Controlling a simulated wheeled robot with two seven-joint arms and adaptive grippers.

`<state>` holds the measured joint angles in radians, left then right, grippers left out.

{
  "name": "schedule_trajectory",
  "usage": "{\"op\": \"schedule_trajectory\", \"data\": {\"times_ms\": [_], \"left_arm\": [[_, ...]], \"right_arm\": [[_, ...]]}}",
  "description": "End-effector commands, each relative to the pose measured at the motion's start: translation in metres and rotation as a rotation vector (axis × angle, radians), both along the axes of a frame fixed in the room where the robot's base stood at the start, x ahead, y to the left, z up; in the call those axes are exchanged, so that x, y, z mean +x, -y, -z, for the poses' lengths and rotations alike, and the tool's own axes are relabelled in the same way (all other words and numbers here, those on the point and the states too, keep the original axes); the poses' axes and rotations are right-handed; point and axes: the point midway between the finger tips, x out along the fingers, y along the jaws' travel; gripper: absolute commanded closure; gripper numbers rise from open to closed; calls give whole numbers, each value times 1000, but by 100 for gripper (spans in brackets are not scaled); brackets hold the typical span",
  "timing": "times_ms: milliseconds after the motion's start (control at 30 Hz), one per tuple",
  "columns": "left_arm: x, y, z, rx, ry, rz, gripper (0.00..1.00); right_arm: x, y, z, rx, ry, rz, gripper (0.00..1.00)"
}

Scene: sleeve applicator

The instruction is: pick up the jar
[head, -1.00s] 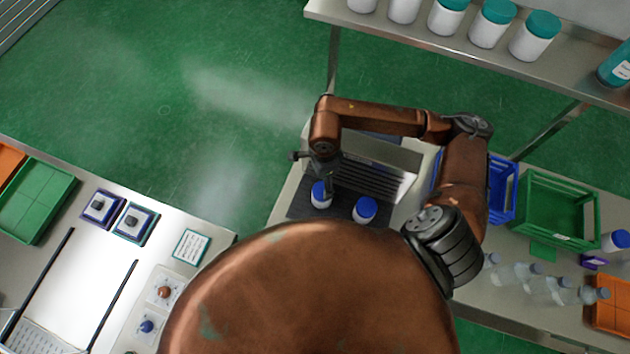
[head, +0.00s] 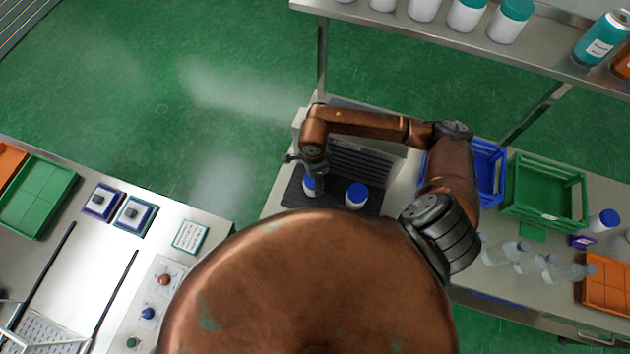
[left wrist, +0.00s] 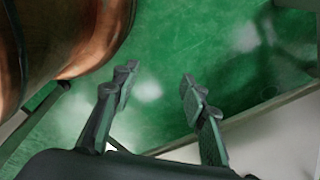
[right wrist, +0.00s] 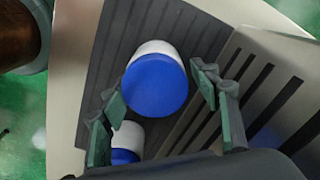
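Two white jars with blue lids stand on a dark ribbed mat (head: 372,205). In the head view, my right gripper (head: 313,174) is over the left jar (head: 311,187) and partly hides it. The other jar (head: 356,194) stands to its right. In the right wrist view, one jar (right wrist: 156,78) lies between the spread fingers of my right gripper (right wrist: 160,95); I cannot tell how deep it sits between them. The second jar (right wrist: 127,140) shows below it, partly behind the left finger. My left gripper (left wrist: 160,85) is open and empty above the green floor.
A grey slotted panel (head: 362,165) stands right behind the jars. Blue (head: 488,170) and green (head: 545,190) crates and clear bottles (head: 505,253) are on the bench to the right. A shelf (head: 440,35) with several jars runs above. A second table (head: 75,285) is at the left.

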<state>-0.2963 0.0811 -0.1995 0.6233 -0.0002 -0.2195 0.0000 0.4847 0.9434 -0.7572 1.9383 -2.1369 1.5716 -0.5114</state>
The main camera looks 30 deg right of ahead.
Motion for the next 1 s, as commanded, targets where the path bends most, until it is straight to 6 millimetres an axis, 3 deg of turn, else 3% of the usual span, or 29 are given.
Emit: {"op": "schedule_trajectory", "data": {"times_ms": [133,500,800,1000], "left_arm": [[-14,0,1,0,-18,-3,60],[-8,1,1,-1,-11,-2,60],[-1,2,0,-2,0,0,60],[-2,2,3,-2,-3,0,60]], "right_arm": [[0,1,0,0,1,2,56],[0,1,-1,0,2,2,81],[0,1,-2,1,2,2,82],[2,0,-18,0,5,1,82]]}}
